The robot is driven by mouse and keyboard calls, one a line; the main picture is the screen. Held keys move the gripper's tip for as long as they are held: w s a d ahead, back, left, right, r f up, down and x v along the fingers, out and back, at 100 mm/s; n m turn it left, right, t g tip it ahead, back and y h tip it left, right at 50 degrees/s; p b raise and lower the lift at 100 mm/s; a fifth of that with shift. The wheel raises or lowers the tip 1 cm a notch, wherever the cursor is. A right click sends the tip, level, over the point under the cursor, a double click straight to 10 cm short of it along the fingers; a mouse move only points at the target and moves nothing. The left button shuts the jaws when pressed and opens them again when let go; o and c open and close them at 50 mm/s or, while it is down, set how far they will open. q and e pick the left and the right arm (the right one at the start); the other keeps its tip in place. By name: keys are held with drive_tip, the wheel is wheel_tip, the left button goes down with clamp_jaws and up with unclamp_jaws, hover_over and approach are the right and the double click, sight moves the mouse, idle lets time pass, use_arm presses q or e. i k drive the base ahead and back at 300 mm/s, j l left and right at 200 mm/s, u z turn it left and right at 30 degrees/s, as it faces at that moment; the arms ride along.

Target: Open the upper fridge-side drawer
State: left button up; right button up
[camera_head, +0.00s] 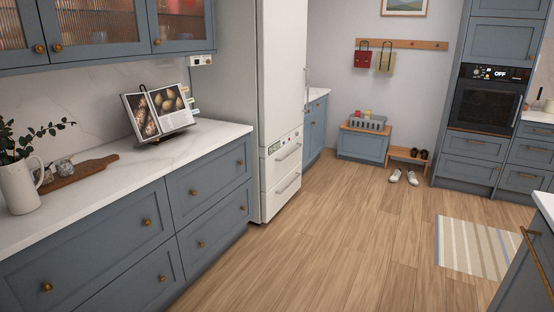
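The upper fridge-side drawer (215,172) is in the blue-grey base cabinet on the left, in the column nearest the white fridge (276,105). Its front is flush with the cabinet, so it is shut. It has two round brass knobs, a near one (193,192) and a far one (240,163). The lower drawer (220,228) beneath it is shut too. Neither of my grippers is in view.
The white counter (165,160) above holds an open cookbook on a stand (158,112), a wooden board (80,173) and a white jug (20,188). Wooden floor (300,245) before the drawers is clear. An island corner (530,265) stands at right.

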sight(195, 187)
drive_tip(key=i+z, duration=0.3)
drive_tip(key=i, duration=0.7)
